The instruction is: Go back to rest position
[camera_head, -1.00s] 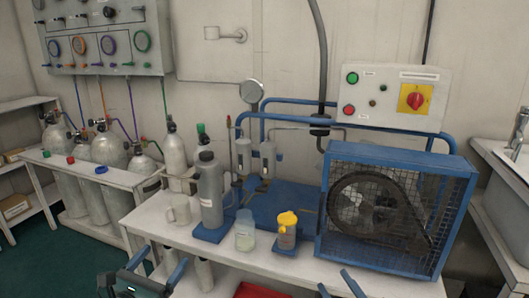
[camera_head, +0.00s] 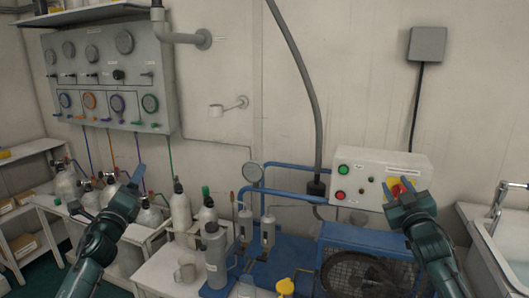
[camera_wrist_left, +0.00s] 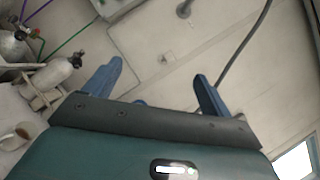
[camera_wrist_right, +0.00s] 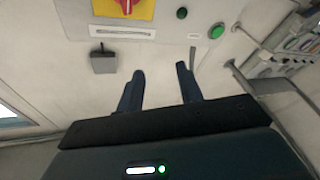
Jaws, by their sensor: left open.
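My left gripper (camera_head: 112,190) is raised at the left in the head view, in front of the gas cylinders and the side bench. Its two blue fingers stand wide apart in the left wrist view (camera_wrist_left: 158,72), with nothing between them. My right gripper (camera_head: 392,184) is raised at the right in the head view, overlapping the control box (camera_head: 372,163) and its yellow plate with the red switch. In the right wrist view (camera_wrist_right: 158,76) its fingers are apart and empty. Whether it touches the box cannot be told from the head view.
A blue-framed compressor (camera_head: 370,238) stands on the bench below the box. A gauge panel (camera_head: 105,75) hangs at upper left; a sink (camera_head: 500,240) is at right.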

